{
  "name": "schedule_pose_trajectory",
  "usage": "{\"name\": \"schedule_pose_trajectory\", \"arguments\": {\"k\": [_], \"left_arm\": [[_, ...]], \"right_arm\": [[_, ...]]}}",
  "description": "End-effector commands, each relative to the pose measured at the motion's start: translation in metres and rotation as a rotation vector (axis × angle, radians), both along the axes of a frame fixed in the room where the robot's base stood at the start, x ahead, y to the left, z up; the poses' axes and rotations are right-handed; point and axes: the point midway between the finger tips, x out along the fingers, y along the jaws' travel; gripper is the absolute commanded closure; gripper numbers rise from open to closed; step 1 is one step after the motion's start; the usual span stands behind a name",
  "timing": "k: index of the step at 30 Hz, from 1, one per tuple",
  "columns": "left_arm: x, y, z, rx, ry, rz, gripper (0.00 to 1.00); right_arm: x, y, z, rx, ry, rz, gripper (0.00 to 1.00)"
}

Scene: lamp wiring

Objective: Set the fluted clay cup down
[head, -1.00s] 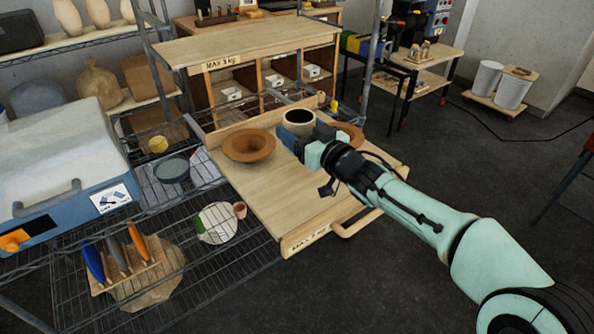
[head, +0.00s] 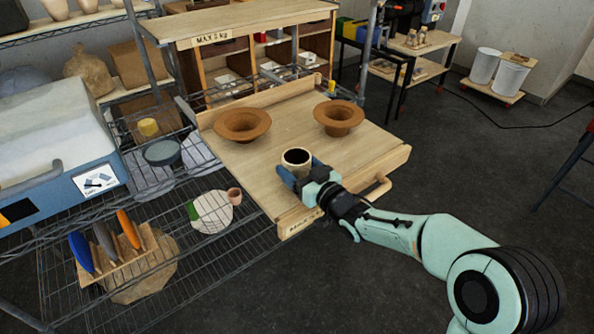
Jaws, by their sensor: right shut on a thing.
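The cup (head: 297,157), with a pale rim and a dark inside, is held upright in my right gripper (head: 301,173). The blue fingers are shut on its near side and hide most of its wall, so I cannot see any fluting. The cup is over the front part of the pull-out wooden board (head: 245,178). I cannot tell whether its base touches the board. My left gripper is not in view.
Two brown wide-rimmed clay pots stand on the board, one at left (head: 242,124) and one at back right (head: 339,117). The board has bare room around the cup. A wire shelf (head: 215,260) lies lower left, and a blue-grey box (head: 60,150) stands at far left.

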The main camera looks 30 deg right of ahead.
Motion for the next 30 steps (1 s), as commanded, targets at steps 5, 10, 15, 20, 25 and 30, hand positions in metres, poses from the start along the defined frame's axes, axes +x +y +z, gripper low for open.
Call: {"name": "schedule_pose_trajectory", "arguments": {"k": [5, 10, 15, 20, 25, 30], "left_arm": [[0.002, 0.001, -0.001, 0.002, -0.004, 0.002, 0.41], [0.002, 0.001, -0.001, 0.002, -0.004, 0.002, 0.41], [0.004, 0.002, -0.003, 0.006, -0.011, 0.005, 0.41], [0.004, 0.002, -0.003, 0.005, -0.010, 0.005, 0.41], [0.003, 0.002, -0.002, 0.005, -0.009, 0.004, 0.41], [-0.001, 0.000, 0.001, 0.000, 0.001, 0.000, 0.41]], "right_arm": [[0.000, 0.000, -0.001, -0.002, -0.006, 0.000, 0.69], [0.000, 0.000, -0.001, -0.002, -0.005, 0.000, 0.69], [0.000, 0.000, -0.004, -0.001, -0.002, 0.000, 0.13], [0.000, 0.000, -0.004, -0.001, -0.002, 0.000, 0.02], [0.000, 0.000, -0.003, -0.001, -0.002, 0.000, 0.02], [-0.012, -0.002, -0.001, -0.002, 0.000, -0.003, 0.02]]}}
